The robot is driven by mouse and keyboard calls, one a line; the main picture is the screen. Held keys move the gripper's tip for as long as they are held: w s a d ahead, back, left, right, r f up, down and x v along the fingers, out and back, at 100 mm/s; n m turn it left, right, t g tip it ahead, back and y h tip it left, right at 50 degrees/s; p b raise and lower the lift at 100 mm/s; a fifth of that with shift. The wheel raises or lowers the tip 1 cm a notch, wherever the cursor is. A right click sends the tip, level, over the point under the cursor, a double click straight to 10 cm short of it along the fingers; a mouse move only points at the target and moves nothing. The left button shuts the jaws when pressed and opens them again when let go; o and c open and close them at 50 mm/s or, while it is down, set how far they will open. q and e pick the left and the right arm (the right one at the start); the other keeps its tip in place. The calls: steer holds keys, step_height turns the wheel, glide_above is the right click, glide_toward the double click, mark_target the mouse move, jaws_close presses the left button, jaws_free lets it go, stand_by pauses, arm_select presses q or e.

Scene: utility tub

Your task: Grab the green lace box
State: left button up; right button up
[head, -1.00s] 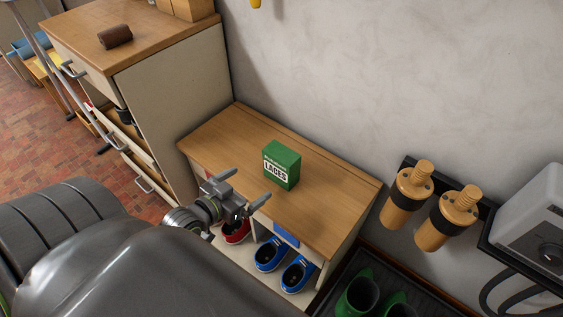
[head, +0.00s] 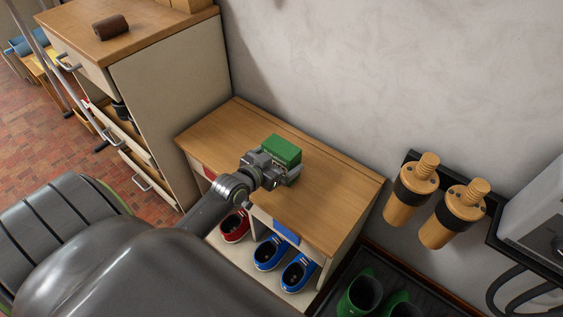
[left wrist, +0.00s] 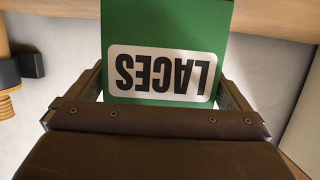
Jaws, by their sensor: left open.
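The green lace box (head: 283,148) stands upright on the wooden top of a low shoe cabinet (head: 222,132). My left gripper (head: 280,174) is at the front face of the box, its fingers spread to either side of it. In the left wrist view the box (left wrist: 160,25) fills the space between the open fingers (left wrist: 160,95), its white "LACES" label upside down. A narrow gap shows at each side of the label, so I cannot see firm contact. In the head view my gripper hides the label and the lower front of the box. My right gripper is not in view.
Red shoes (head: 235,226) and blue shoes (head: 269,252) sit in the cabinet's open compartments. The wall is close behind the cabinet. A taller drawer unit (head: 170,95) stands to the left. The cabinet top right of the box is clear.

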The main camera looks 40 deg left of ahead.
arm_select(q)
steer(key=shift+w+f, duration=0.15)
steer(key=shift+w, duration=0.4)
steer(key=c, duration=0.7)
